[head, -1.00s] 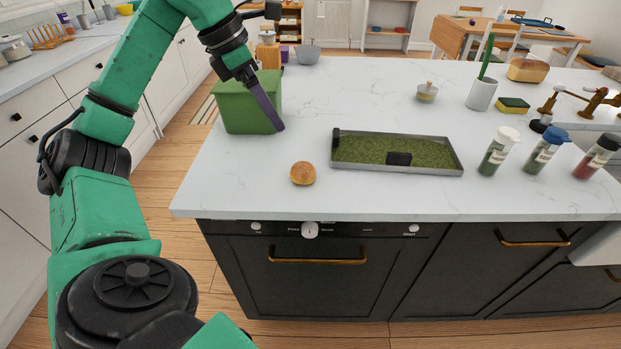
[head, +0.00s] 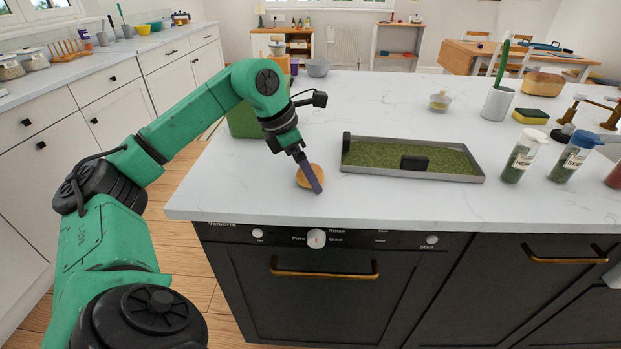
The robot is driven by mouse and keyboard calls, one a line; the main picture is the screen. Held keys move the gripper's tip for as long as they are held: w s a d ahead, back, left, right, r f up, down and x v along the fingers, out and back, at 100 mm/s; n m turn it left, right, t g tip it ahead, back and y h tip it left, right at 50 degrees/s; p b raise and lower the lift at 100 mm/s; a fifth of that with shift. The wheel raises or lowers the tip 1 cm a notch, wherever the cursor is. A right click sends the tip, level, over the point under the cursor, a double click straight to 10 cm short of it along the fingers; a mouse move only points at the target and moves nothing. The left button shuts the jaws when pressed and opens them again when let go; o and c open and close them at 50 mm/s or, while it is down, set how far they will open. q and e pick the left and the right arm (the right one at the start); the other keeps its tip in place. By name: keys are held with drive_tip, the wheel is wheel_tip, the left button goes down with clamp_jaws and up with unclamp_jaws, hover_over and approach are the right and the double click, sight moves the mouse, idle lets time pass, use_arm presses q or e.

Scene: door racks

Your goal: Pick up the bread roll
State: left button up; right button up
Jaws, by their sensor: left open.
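The bread roll (head: 303,177) is small, round and golden brown. It sits on the white marble counter near its front edge, left of the tray. My left gripper (head: 313,186) reaches over it from above, with a purple finger in front of the roll and hiding part of it. The jaws are open, and only one finger shows clearly. I cannot tell whether the finger touches the roll. My right gripper is not in view.
A metal tray with a green mat (head: 483,179) lies right of the roll. A green box (head: 243,122) stands behind my left arm. Spice jars (head: 524,156) stand at the right. The counter (head: 400,205) is clear along its front.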

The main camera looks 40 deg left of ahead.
use_arm(q)
drive_tip(key=shift+w+f, duration=0.1)
drive_tip(key=c, duration=1.3)
drive_tip(key=shift+o, duration=0.2)
